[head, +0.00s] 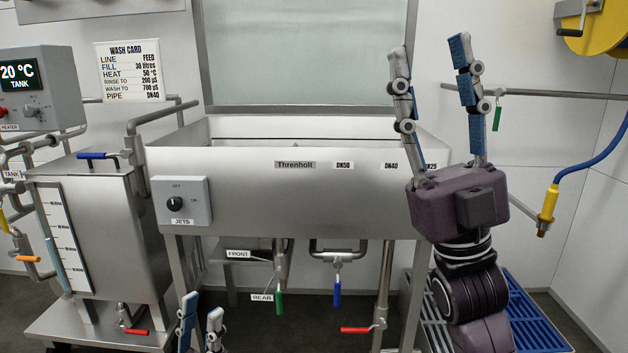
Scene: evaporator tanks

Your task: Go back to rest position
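My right gripper (430,50) is raised in front of the right end of the steel wash trough (360,190). Its two fingers point up, stand wide apart and hold nothing. It covers part of the trough's right end and its DN25 label. My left gripper (201,308) shows only by its fingertips at the bottom edge, left of the middle. These tips point up with a gap between them and nothing visible in it. The rest of the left gripper is out of frame.
A steel tank (100,220) with a blue-handled valve stands at the left. A jets switch box (181,201) is on the trough. Below hang a green handle (279,301), a blue handle (337,294) and a red handle (355,330). A blue hose (598,160) hangs at right.

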